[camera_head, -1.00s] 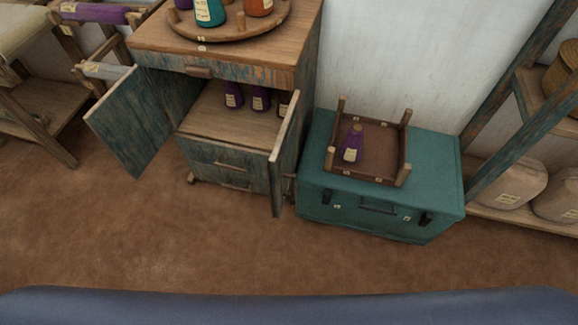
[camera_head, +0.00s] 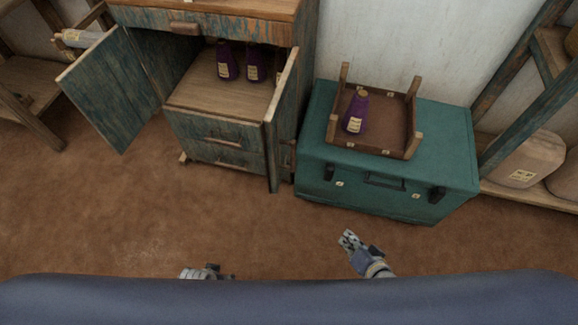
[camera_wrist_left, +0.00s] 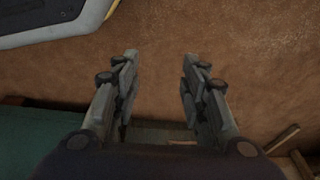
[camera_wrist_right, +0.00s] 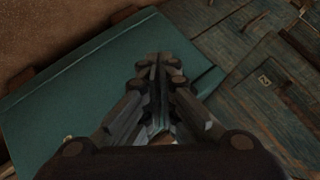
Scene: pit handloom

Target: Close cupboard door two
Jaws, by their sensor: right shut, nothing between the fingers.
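The worn blue-green cupboard (camera_head: 215,130) stands at the back left with both doors open. Its left door (camera_head: 110,90) swings out wide to the left. Its right door (camera_head: 284,120) points out toward me, seen nearly edge-on. I cannot tell which is door two. My right gripper (camera_head: 347,240) is shut and empty, in front of the teal trunk and apart from the doors. It also shows shut in the right wrist view (camera_wrist_right: 158,75). My left gripper (camera_head: 207,272) is low at the bottom of the head view; in the left wrist view (camera_wrist_left: 158,80) its fingers are apart and empty.
The teal trunk (camera_head: 450,150) stands close to the right of the cupboard, bearing an upturned wooden stool (camera_head: 385,115) with a purple bottle (camera_head: 356,112). Purple bottles (camera_head: 227,62) stand inside the cupboard. A shelf rack (camera_head: 510,80) is at right. The floor in front is clear.

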